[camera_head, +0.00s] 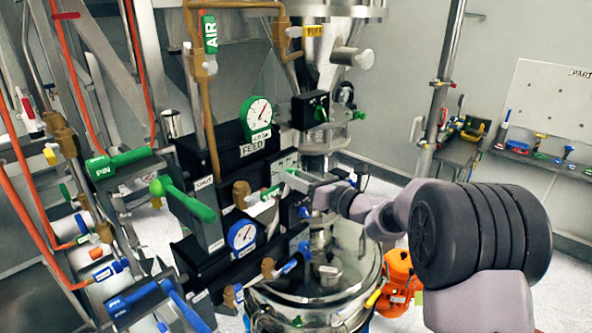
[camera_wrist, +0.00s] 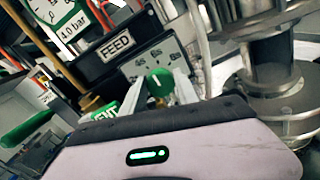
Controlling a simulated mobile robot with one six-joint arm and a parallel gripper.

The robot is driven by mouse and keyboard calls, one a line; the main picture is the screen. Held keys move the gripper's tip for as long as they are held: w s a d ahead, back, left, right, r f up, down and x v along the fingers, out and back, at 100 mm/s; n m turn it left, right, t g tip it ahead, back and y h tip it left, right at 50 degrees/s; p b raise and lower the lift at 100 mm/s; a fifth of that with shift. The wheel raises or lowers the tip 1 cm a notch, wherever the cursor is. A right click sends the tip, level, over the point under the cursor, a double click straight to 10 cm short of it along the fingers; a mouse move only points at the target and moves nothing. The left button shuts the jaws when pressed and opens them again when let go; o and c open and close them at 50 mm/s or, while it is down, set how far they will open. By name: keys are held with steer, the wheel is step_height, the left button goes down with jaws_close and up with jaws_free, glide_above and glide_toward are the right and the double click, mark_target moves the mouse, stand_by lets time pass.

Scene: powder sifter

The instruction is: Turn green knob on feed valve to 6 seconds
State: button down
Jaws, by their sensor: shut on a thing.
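The green knob (camera_wrist: 159,82) sits on the feed valve's white dial plate (camera_wrist: 132,68), which carries second marks such as 4s and 6s. The plate also shows in the head view (camera_head: 284,163), below the FEED label. My gripper (camera_wrist: 163,92) is shut on the green knob, with one pale finger on each side of it. In the head view my gripper (camera_head: 298,181) reaches in from the right to the plate, and the fingers mostly hide the knob. I cannot tell which mark the knob points to.
A green-rimmed gauge (camera_head: 257,113) is above the FEED label (camera_head: 253,149). A blue-rimmed gauge (camera_head: 242,236) and green lever (camera_head: 184,198) are at the left. The steel sifter vessel (camera_head: 327,272) stands below my arm. A clear collar (camera_wrist: 285,112) is close right of my gripper.

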steer(key=shift+m+p, duration=1.6)
steer(key=shift+m, duration=0.5)
steer(key=shift+f, duration=0.1)
steer(key=c, duration=0.9)
jaws_free()
steer(key=shift+d, duration=0.15)
steer(key=b+v, duration=0.4)
steer(key=v, duration=1.3)
steer(key=shift+s+d, duration=0.1)
steer(key=shift+s, duration=0.05)
